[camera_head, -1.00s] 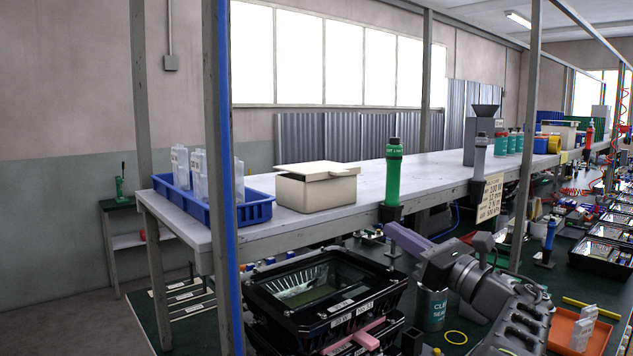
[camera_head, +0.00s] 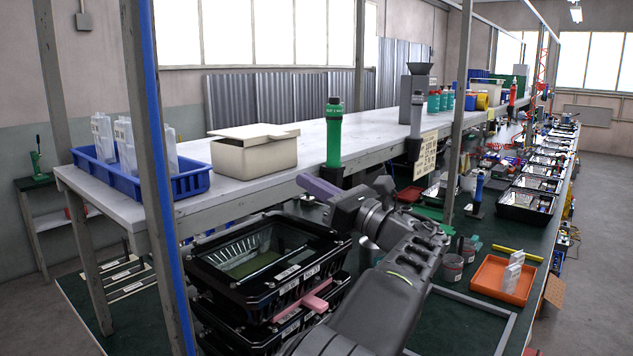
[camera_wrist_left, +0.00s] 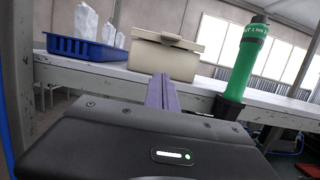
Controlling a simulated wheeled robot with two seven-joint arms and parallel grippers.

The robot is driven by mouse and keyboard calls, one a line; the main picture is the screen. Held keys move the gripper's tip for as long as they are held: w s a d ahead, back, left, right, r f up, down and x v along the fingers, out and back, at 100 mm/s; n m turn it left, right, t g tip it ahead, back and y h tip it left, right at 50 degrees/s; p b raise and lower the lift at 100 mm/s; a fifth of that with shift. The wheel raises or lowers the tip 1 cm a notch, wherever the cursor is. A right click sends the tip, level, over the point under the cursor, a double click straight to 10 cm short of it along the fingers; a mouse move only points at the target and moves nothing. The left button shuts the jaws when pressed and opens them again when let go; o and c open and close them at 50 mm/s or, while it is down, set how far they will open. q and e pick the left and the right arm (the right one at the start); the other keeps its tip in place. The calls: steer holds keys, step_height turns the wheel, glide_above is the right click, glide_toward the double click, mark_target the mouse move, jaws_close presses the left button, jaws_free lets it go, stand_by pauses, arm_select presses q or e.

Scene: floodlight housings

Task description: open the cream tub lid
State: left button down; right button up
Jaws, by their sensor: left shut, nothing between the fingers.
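The cream tub (camera_head: 252,157) stands on the grey upper shelf, between the blue tray and the green bottle. Its lid (camera_head: 254,132) lies on top, its right end sticking out past the tub's edge. The tub also shows in the left wrist view (camera_wrist_left: 162,60), with its lid (camera_wrist_left: 167,38) on top. My left gripper (camera_head: 305,181) is in front of the shelf edge, right of and below the tub, and does not touch it. Its purple fingers are shut and empty; in the left wrist view they (camera_wrist_left: 162,80) point toward the tub. My right gripper is not in view.
A blue tray (camera_head: 187,190) with clear plastic parts is left of the tub. A green bottle (camera_head: 334,135) hangs at the shelf's front edge, right of the tub. A grey post with a blue strip (camera_head: 158,180) stands in front. Black housings (camera_head: 262,270) are stacked below.

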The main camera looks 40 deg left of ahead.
arm_select(q)
steer(key=p, duration=0.2)
glide_toward(258, 134)
steer(key=w+a+f, duration=0.1)
steer(key=a+f, duration=0.1)
steer(key=w+a+f, duration=0.1)
steer(key=a+f, duration=0.1)
steer(key=shift+w, duration=0.15)
step_height(258, 134, up, 3)
steer(key=shift+d+f+p, duration=0.1)
steer(key=shift+f+p, duration=0.05)
steer(key=shift+p, duration=0.25)
steer(key=shift+r, duration=0.45)
steer(key=shift+r+p, duration=0.1)
steer(key=shift+p, duration=0.2)
